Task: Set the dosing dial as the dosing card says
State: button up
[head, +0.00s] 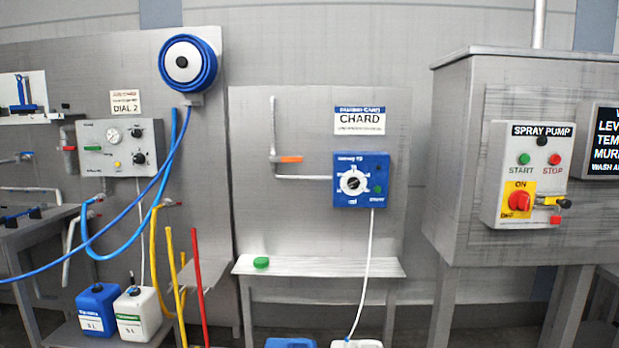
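The dosing card (125,102) is a small white card on the left panel, above the grey control box, and it reads "DIAL 2". A second card (360,121) on the middle panel reads "CHARD" under a blue header. The blue dosing box (378,165) below it carries a round white dial (353,183) with a dark knob. The dial's numbers and pointer setting are too small to read. The grey control box (95,159) has a gauge and small black knobs. My gripper is not in view.
A narrow steel shelf (330,266) with a green cap (261,262) juts out below the blue box. A white hose (368,260) hangs in front of it. Blue hose and yellow and red handles (198,280) crowd the left. A spray pump cabinet (460,150) stands at right.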

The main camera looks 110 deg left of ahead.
aim_at(353, 183)
jog(key=u, duration=3.05)
